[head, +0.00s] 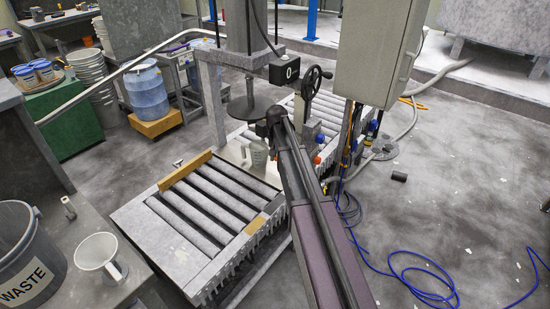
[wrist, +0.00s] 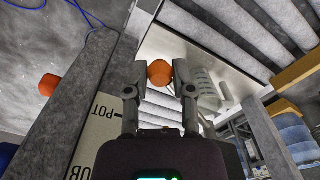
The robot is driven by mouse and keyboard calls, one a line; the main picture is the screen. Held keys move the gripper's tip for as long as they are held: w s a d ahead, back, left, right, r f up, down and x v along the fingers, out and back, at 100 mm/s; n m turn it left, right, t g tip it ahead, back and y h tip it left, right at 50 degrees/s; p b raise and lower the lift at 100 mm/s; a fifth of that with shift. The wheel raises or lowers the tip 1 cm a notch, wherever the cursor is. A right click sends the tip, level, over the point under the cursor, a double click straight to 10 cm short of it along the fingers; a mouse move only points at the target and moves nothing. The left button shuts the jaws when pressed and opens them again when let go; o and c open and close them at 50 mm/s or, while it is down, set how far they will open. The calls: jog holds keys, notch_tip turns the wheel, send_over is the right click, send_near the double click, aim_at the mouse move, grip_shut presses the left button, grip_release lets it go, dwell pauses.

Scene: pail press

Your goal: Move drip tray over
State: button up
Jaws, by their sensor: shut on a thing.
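My gripper (wrist: 160,80) is shut on a round orange knob (wrist: 159,71), which sits between its fingertips in the wrist view. A pale flat metal sheet, which looks like the drip tray (wrist: 178,48), lies just beyond the knob; whether the knob is joined to it I cannot tell. A translucent measuring jug (wrist: 208,88) with markings stands on or over that sheet. In the head view the jug (head: 257,153) shows beside my arm, under the round press plate (head: 248,108). My arm hides the fingertips and the gripped knob there.
Roller conveyors lie before (head: 205,205) and behind the press. Press posts (head: 212,105) stand close by. Another orange knob (wrist: 48,84) is left in the wrist view. Blue hose (head: 420,290) lies on the right floor.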

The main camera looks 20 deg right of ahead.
jog(key=shift+w+d, duration=0.2)
jog(key=shift+d, duration=0.65)
jog(key=o, duration=0.9)
jog(key=s+a+r+n+p, duration=0.1)
jog(key=s+a+r+p, duration=0.2)
jog(key=s, duration=0.6)
jog(key=s+a+r+n+p, duration=0.2)
jog(key=s+a+r+p, duration=0.2)
jog(key=s, duration=0.5)
jog(key=s+a+r+n+p, duration=0.1)
jog(key=s+a+r+p, duration=0.3)
jog(key=s, duration=0.5)
jog(key=shift+s+a+r+p, duration=0.15)
jog(key=shift+a+r+p, duration=0.1)
jog(key=shift+r+p, duration=0.1)
